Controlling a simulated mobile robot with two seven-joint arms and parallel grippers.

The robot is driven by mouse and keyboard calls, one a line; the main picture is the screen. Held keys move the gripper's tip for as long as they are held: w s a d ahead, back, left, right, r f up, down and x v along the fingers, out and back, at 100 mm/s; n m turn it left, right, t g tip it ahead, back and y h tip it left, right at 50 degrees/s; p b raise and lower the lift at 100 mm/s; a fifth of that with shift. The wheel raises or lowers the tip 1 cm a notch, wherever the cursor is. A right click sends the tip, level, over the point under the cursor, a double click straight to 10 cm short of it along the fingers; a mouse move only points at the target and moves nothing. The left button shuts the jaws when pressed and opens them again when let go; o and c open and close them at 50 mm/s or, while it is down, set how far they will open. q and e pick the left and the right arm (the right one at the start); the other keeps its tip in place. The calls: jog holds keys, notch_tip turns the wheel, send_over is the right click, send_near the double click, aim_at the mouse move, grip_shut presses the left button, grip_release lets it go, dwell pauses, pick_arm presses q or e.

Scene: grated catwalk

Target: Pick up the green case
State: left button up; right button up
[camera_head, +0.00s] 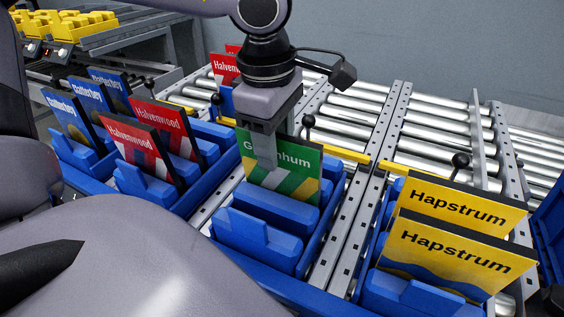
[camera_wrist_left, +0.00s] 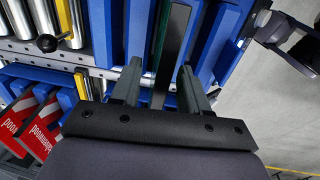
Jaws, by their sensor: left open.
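The green case (camera_head: 285,172), with white lettering partly covered by my gripper, stands upright in a blue slotted holder (camera_head: 275,208) in the middle of the head view. My left gripper (camera_head: 265,150) is open and points down at its top edge, with one finger in front of the green face. In the left wrist view the case shows edge-on as a dark strip (camera_wrist_left: 172,45) between the two open fingers (camera_wrist_left: 160,88). Gaps show on both sides of it. The far finger is hidden in the head view. My right gripper is not in view.
Yellow Hapstrum cases (camera_head: 455,250) stand in a holder at the right. Red Halvenwood cases (camera_head: 138,148) and blue cases (camera_head: 70,118) stand at the left. Black-knobbed posts (camera_head: 308,122) rise near the holders. A roller conveyor (camera_head: 435,130) lies behind.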

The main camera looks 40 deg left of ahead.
aim_at(277, 183)
pick_arm(q)
jog(key=f, duration=0.3)
jog(key=shift+w+a+f, duration=0.1)
jog(key=shift+w+f, duration=0.1)
grip_shut()
